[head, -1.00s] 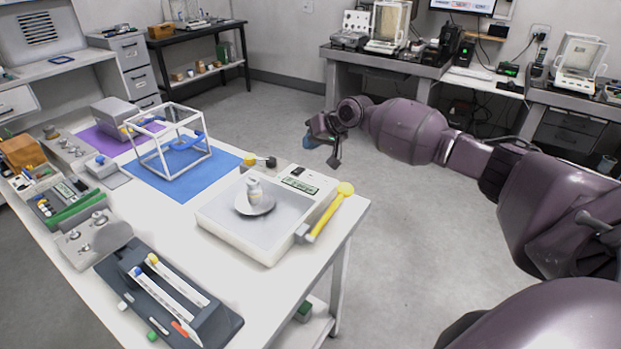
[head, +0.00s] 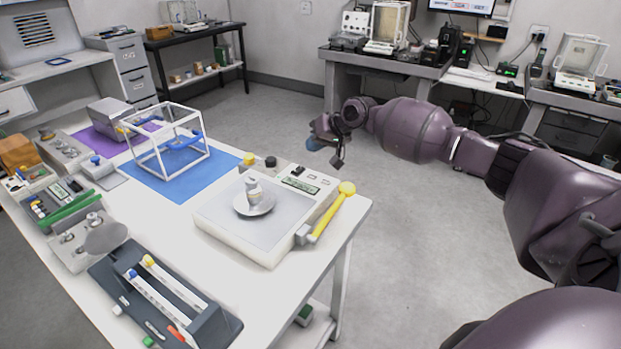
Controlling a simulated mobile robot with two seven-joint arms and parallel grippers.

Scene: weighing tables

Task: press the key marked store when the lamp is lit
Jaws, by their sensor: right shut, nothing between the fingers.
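A white bench scale (head: 225,225) stands on the white table. A small metal weight (head: 254,190) sits on its round pan (head: 268,205). A dark display (head: 300,185) and small keys (head: 312,176) are on its back panel; their marks are too small to read, and I cannot tell which is store. I cannot make out a lit lamp. A yellow-handled lever (head: 332,213) is at its right side. My right gripper (head: 336,158) is shut and empty, over the floor beyond the scale, apart from it. My left gripper is not in view.
A white cube frame (head: 165,148) stands on a blue mat (head: 190,187). A dark slider unit (head: 215,322) is at the table's front. Several small instruments, including a green-edged one (head: 72,208), line the left edge. Floor right of the table is clear.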

